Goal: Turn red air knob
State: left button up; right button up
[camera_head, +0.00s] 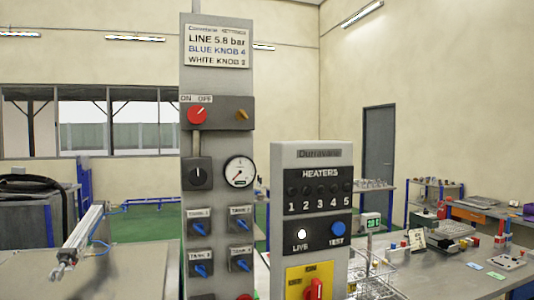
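The red air knob (197,115) is a round red dial near the top of the tall grey panel (216,85), below the words ON and OFF. A pale mark on it points up and to the right, towards OFF. A small yellow-brown handle (242,114) sits to its right on the same dark block. Below are a black knob (199,174) and a round white pressure gauge (240,171), whose reading is too small to tell. Neither of my grippers is in view, and nothing touches the red knob.
Several blue knobs (200,270) sit lower on the panel. A heaters panel (312,185) with a red switch (315,290) stands close on the right. A silver cylinder (84,238) slants over a grey surface at left. A cluttered workbench (450,272) stands at right.

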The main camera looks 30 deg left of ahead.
aim_at(196, 115)
jog(key=i+u, duration=0.1)
jog(key=u, duration=1.35)
